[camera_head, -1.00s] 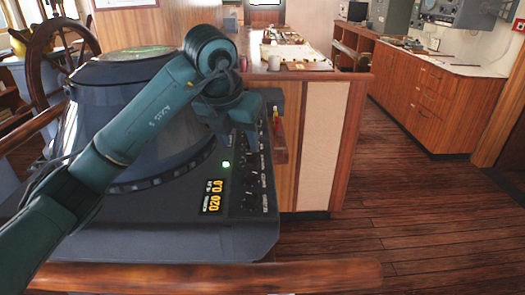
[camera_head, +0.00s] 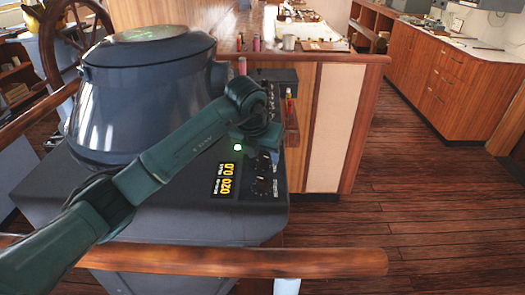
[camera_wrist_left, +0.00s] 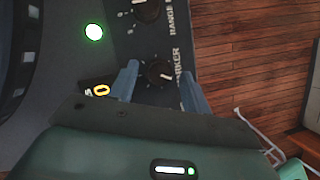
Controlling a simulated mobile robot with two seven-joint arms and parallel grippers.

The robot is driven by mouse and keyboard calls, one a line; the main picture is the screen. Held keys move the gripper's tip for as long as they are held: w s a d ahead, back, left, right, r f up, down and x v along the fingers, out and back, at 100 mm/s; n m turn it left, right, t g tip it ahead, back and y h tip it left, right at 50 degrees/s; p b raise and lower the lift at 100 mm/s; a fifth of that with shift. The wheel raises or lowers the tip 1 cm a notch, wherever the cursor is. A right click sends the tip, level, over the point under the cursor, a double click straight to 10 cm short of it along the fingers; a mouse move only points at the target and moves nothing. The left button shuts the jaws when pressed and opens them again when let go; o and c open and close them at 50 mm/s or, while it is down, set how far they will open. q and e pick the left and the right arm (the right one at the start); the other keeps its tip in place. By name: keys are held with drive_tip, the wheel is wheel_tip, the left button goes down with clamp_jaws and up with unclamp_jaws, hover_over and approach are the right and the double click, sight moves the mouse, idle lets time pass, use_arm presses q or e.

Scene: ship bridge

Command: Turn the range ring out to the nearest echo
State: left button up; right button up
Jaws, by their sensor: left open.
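The radar console (camera_head: 230,253) stands at the left, with a round screen (camera_head: 150,34) on top of its hood. Its panel has a yellow readout (camera_head: 226,179) showing 0.0 and 020, a green lamp (camera_head: 237,147) and a column of black knobs. My left gripper (camera_wrist_left: 157,68) is open over this panel, its blue fingers either side of a small knob (camera_wrist_left: 159,73) beside lettering ending in RKER. I cannot tell whether they touch it. Another knob (camera_wrist_left: 147,10), beside the word RANGE, lies beyond. In the head view my left wrist hides part of the knobs. My right gripper is not in view.
A wooden rail (camera_head: 230,262) runs across in front of the console. The ship's wheel (camera_head: 62,30) is at the back left. The plank floor (camera_head: 420,200) at the right is clear.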

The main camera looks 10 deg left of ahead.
use_arm(q)
drive_tip(key=shift+f, duration=0.2)
drive_tip(key=shift+w, duration=0.1)
drive_tip(key=c, duration=1)
